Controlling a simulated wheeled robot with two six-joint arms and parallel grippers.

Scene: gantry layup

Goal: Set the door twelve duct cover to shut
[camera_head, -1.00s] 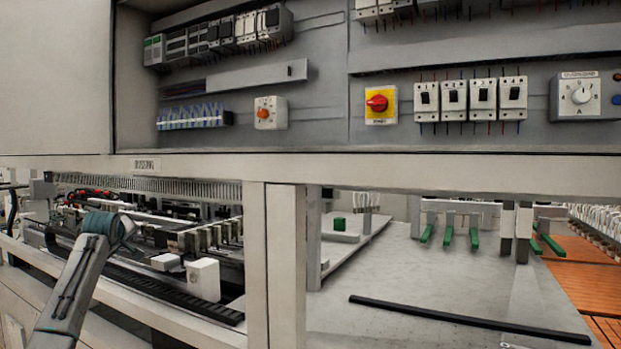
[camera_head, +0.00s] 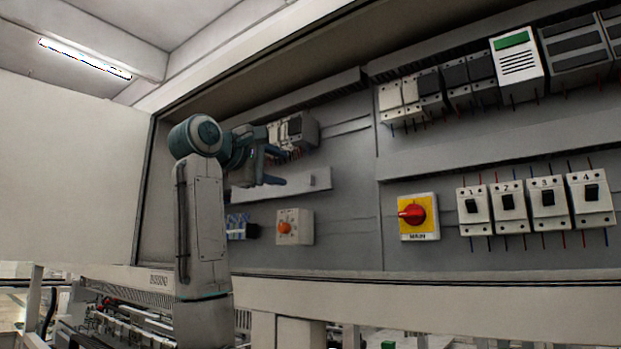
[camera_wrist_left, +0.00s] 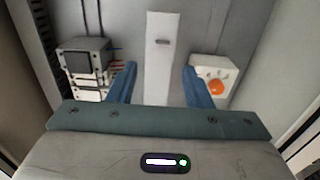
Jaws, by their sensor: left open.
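The duct cover (camera_head: 306,184) is a pale grey horizontal strip with a small handle near its right end, on the back panel of the open cabinet. My left gripper (camera_head: 279,166) is in front of the strip and hides its left part. In the left wrist view the strip (camera_wrist_left: 160,85) runs up the picture between my two blue fingers (camera_wrist_left: 159,70), with the small handle (camera_wrist_left: 162,42) beyond the fingertips. The fingers are apart and nothing is gripped. I cannot tell whether they touch the strip. My right gripper is out of view.
An orange-knobbed switch (camera_head: 295,227) sits just below the strip. A red rotary switch (camera_head: 418,216) on a yellow plate and several numbered breakers (camera_head: 548,198) are to the right. Dark modules (camera_wrist_left: 85,62) stand beside the fingers. The cabinet's lower ledge (camera_head: 440,300) runs below.

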